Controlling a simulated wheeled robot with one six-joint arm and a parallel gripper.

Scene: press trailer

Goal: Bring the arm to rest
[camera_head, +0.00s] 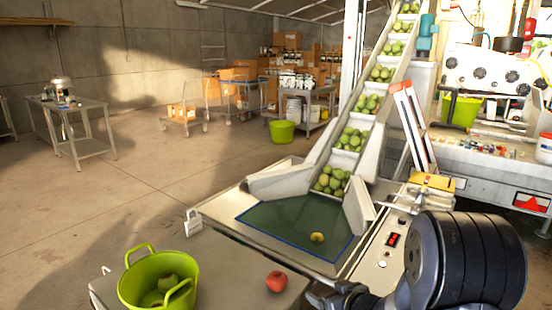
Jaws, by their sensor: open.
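My arm shows at the bottom right as a large black ribbed cylinder with a grey link beside it. My gripper (322,297) is a small dark shape at the bottom edge, partly cut off by the frame and partly hidden by my arm. It is open, and I see nothing held in it. It is just right of a red apple (277,281) on a grey table top (225,262). It appears apart from the apple.
A green tub (130,288) with green fruit stands left of the apple. Behind is a conveyor (346,140) carrying green fruit, with a yellowish piece (317,237) on its dark green tray (285,222). A control panel (390,243) lies near my arm. Open floor is at left.

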